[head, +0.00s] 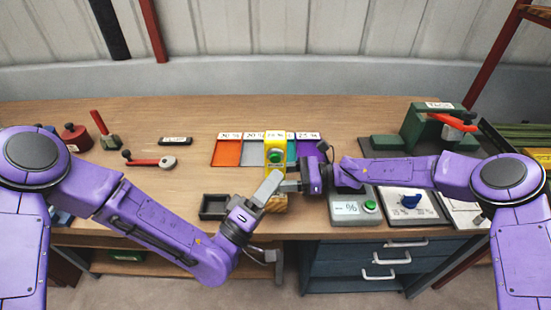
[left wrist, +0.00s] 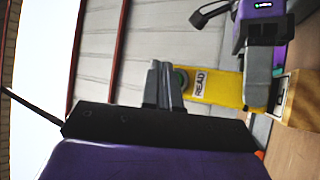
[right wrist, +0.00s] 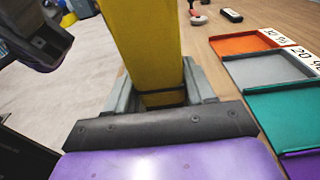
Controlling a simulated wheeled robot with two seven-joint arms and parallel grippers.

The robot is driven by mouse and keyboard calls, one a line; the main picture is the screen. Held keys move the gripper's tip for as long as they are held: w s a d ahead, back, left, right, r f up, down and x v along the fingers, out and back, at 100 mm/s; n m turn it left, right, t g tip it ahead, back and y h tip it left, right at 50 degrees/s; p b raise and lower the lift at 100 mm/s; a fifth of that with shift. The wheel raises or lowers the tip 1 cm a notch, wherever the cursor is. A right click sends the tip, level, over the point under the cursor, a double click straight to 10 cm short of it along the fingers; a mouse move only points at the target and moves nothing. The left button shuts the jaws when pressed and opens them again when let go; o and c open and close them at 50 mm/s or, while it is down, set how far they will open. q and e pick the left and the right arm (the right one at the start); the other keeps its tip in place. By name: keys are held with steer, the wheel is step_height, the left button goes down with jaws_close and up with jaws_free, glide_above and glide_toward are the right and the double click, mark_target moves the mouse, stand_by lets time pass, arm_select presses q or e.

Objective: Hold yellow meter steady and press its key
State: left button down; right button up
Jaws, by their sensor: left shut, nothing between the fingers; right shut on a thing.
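The yellow meter (head: 274,140) stands upright at the middle of the table's front, with a round green key (head: 276,156) on its face. In the left wrist view the meter (left wrist: 228,90) shows a READ label beside the key (left wrist: 182,78). My right gripper (head: 289,186) is shut on the meter's lower part; the right wrist view shows the yellow body (right wrist: 140,40) between its fingers. My left gripper (head: 273,180) is shut and empty, its fingertips just in front of the meter near the key. I cannot tell whether they touch it. A wooden block (head: 278,204) is at the meter's foot.
Coloured trays, including an orange one (head: 227,153), lie behind the meter. A dark open box (head: 214,206) sits to its left. A grey box with a percent display (head: 346,208) and a blue-knob panel (head: 411,203) are to the right.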

arm_select(q)
steer(key=shift+s, duration=1.7)
arm_select(e)
steer(key=o, duration=0.9)
steer(key=shift+c, duration=0.2)
